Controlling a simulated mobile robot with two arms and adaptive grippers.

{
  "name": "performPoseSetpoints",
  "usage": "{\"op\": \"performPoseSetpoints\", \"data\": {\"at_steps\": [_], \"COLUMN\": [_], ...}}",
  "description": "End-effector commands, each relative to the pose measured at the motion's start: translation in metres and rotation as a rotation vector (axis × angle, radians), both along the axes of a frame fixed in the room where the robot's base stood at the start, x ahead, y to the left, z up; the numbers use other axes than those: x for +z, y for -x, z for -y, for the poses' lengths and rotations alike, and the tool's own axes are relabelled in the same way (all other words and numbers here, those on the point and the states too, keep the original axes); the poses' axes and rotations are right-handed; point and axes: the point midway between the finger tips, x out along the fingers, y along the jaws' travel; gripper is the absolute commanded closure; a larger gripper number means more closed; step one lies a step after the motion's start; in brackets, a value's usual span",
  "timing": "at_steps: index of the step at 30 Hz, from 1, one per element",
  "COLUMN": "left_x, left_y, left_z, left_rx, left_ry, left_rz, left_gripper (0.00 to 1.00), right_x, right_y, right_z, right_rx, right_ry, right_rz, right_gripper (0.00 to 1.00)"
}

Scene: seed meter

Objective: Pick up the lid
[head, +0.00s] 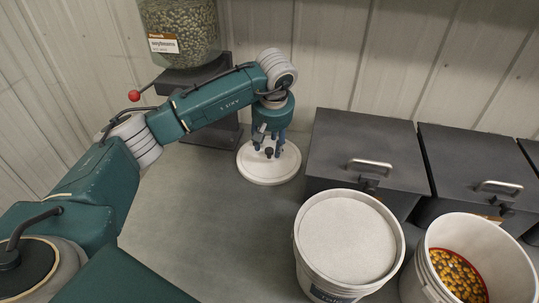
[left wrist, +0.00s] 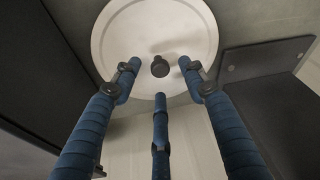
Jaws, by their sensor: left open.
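The lid (head: 268,174) is a white round disc with a small dark knob (head: 269,152) in its middle. It lies flat on the grey surface near the back wall. My left gripper (head: 268,147) points down just above the lid, its blue fingers spread around the knob. In the left wrist view the lid (left wrist: 117,45) fills the upper middle, and the dark knob (left wrist: 160,67) sits between the open fingers of the gripper (left wrist: 162,85). I cannot tell whether any finger touches the lid. My right gripper is not in view.
A dispenser of soybeans (head: 181,32) on a dark stand (head: 205,133) is left of the lid. Dark lidded bins (head: 345,138) stand close on the right. A bucket with a pale, flat top (head: 346,240) and a bucket of yellow kernels (head: 457,276) are in front. The surface between is clear.

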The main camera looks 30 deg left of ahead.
Motion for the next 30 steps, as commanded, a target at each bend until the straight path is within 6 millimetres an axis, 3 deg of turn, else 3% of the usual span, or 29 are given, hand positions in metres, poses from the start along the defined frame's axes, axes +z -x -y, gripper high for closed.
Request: {"op": "performPoseSetpoints", "data": {"at_steps": [2, 6, 14, 16, 21, 30], "left_x": [-0.01, -0.027, -0.032, -0.031, -0.031, -0.031], "left_y": [-0.003, -0.008, -0.009, -0.009, -0.009, -0.009], "left_z": [-0.002, -0.004, -0.006, -0.006, -0.006, -0.006], "left_rx": [0.003, 0.001, 0.001, 0.001, 0.001, 0.002], "left_ry": [0.001, 0.001, -0.001, -0.001, -0.001, 0.0], "left_rz": [-0.005, -0.002, 0.0, 0.0, 0.0, 0.001], "left_gripper": [0.57, 0.57, 0.57, 0.65, 0.99, 1.0], "right_x": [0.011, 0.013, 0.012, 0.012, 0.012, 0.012], "right_y": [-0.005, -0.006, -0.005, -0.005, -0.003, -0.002], "right_z": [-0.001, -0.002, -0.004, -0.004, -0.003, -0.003], "right_rx": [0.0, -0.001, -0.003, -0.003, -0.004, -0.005], "right_ry": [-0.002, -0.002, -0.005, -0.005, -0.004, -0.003], "right_rz": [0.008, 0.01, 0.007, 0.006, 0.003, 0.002], "right_gripper": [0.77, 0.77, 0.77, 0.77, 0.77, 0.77]}}
